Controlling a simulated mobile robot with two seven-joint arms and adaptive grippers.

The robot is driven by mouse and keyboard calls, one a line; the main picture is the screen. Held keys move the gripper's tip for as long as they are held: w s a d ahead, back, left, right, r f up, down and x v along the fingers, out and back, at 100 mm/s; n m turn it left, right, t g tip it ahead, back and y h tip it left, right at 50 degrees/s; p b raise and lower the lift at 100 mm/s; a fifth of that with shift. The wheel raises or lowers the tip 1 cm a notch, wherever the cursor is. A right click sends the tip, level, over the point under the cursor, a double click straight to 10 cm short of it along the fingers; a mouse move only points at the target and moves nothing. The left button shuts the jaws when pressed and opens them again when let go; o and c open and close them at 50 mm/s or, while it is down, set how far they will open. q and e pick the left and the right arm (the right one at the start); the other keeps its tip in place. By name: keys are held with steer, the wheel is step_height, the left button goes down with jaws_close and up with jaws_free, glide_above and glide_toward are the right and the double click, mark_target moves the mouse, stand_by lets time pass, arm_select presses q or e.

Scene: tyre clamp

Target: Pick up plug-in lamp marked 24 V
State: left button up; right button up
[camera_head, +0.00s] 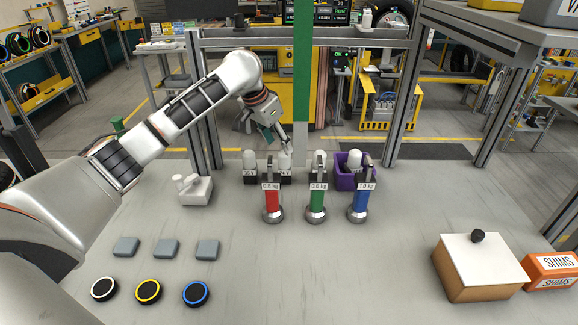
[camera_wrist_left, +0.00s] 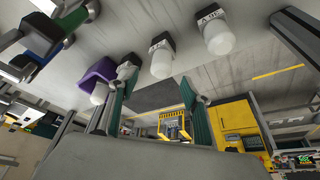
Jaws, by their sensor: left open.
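Several white-domed lamps on dark bases stand in a row at the back of the bench. The left lamp (camera_head: 249,160), the middle lamp (camera_head: 284,159) and the right lamp (camera_head: 319,158) carry small labels too small to read, so I cannot tell which is marked 24 V. In the left wrist view, lamps show at the top right (camera_wrist_left: 218,36), top centre (camera_wrist_left: 162,60) and beside a purple bin (camera_wrist_left: 97,72). My left gripper (camera_head: 277,139) is open, just above and behind the middle lamp. Its teal fingers (camera_wrist_left: 157,112) show apart with nothing held. My right gripper is out of view.
Red (camera_head: 271,201), green (camera_head: 317,200) and blue (camera_head: 361,200) weighted handles stand in front of the lamps. The purple bin (camera_head: 342,178) holds a white-domed object. A green post (camera_head: 303,80) rises behind. A lidded box (camera_head: 480,265) stands at right. The centre front is clear.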

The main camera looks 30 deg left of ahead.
mark_target(284, 154)
arm_select(q)
steer(key=shift+w+d+f, duration=0.1)
steer(key=shift+f, duration=0.45)
steer(key=shift+w+x, duration=0.15)
steer(key=shift+x, duration=1.2)
steer(key=shift+w+x, duration=0.15)
steer(key=shift+x, duration=1.25)
steer(key=shift+r, duration=0.15)
jaws_close()
